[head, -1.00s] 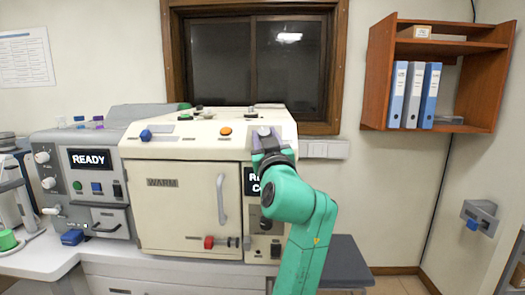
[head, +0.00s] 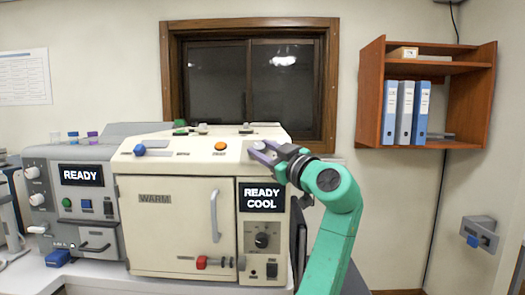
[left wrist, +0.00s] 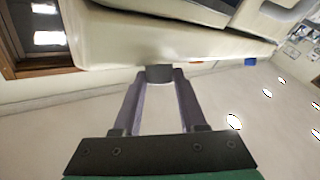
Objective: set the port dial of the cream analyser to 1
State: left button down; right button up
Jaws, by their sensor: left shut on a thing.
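The cream analyser (head: 180,215) stands in the middle of the head view, its screen (head: 262,197) reading READY COOL. My left gripper (head: 266,154) is at the right end of its sloped upper panel. It is shut on a small grey knob (head: 262,146), which also shows between the fingertips in the left wrist view (left wrist: 159,73). A black dial (head: 262,240) with a pointer sits on the front below the screen, clear of the gripper. Labels are too small to read, so I cannot tell which is the port dial. My right gripper is not in view.
The panel also carries a blue knob (head: 140,150) and an orange button (head: 221,146). A door with a handle (head: 214,215) and a red latch (head: 201,262) is below. A grey machine (head: 70,205) stands close on the left. The floor on the right is free.

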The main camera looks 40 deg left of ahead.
pick_arm(q)
jog(key=shift+f, duration=0.2)
jog(key=shift+c, duration=2.3)
grip_release()
jog(key=shift+w+a, duration=0.1)
jog(key=b+v, duration=0.4)
jog(key=v, duration=1)
jog(key=shift+d, duration=0.35)
